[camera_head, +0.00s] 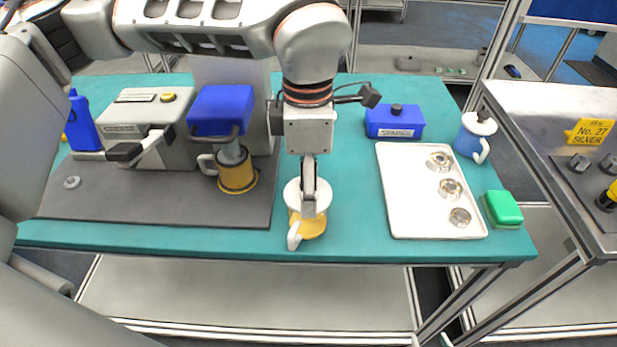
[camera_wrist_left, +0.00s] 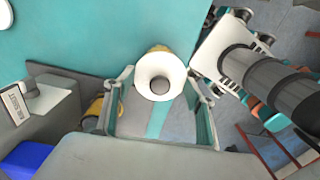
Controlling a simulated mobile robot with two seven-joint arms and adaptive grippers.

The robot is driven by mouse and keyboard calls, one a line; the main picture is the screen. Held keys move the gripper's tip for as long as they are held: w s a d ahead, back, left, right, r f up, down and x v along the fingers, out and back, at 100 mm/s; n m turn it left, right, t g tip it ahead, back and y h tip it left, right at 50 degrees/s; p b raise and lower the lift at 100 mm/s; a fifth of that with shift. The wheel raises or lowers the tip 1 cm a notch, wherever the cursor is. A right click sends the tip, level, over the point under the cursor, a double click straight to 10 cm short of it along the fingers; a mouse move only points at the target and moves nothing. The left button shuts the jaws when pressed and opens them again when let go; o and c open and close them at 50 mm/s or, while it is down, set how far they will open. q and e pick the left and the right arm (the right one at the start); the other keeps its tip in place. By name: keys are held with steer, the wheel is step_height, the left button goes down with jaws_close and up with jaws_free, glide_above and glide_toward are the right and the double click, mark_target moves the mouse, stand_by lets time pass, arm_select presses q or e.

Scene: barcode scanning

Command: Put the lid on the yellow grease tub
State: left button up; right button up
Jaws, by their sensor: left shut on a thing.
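The yellow grease tub (camera_head: 313,229) stands near the front edge of the teal table, its white handle toward me. The round white lid (camera_head: 294,194) is over its top; I cannot tell whether it is fully seated. In the left wrist view the lid (camera_wrist_left: 147,80) shows a dark knob at its centre, with yellow of the tub (camera_wrist_left: 156,48) behind it. My left gripper (camera_head: 308,200) reaches straight down, shut on the lid with one finger on either side of it (camera_wrist_left: 160,76). The far finger is hidden in the head view. My right gripper is not visible.
A yellow mug (camera_head: 237,182) stands left on the dark mat (camera_head: 130,206), under a blue-topped machine (camera_head: 221,110). Right are a white tray (camera_head: 408,205) with steel rings, a green block (camera_head: 503,208), a blue box (camera_head: 394,120) and a lidded blue mug (camera_head: 466,143).

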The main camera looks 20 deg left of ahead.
stand_by(0.6)
arm_select(q)
steer(key=shift+f+b, duration=0.55)
steer(key=shift+f, duration=0.1)
stand_by(1.0)
steer(key=o, duration=1.5)
steer(key=shift+c, duration=0.2)
steer(key=shift+r+p, duration=1.7)
steer(key=shift+r, duration=1.35)
steer(key=shift+s+f, duration=0.1)
